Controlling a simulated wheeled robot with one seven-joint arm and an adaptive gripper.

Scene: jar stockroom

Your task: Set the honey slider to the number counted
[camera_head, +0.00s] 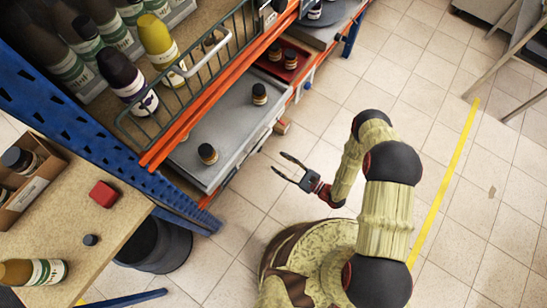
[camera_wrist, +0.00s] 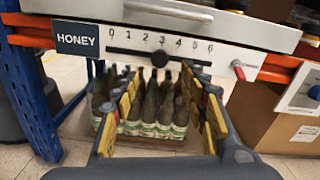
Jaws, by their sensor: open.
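The honey slider's black knob (camera_wrist: 160,58) sits at about 3 on a white scale panel (camera_wrist: 225,55) numbered 0 to 6. A dark HONEY label (camera_wrist: 77,40) is left of the scale. My gripper (camera_wrist: 162,82) is open and empty, its yellow-padded fingers either side of the knob in the picture and seemingly short of it. In the head view my gripper (camera_head: 283,165) is out in front of the shelf.
A red tray (camera_head: 272,68) with jars lies farther along the shelf. A red knob (camera_wrist: 238,70) is right of the scale. Bottles (camera_wrist: 150,115) in a crate and a cardboard box (camera_wrist: 280,120) stand beneath. A blue post (camera_wrist: 28,90) is at left. The aisle floor is clear.

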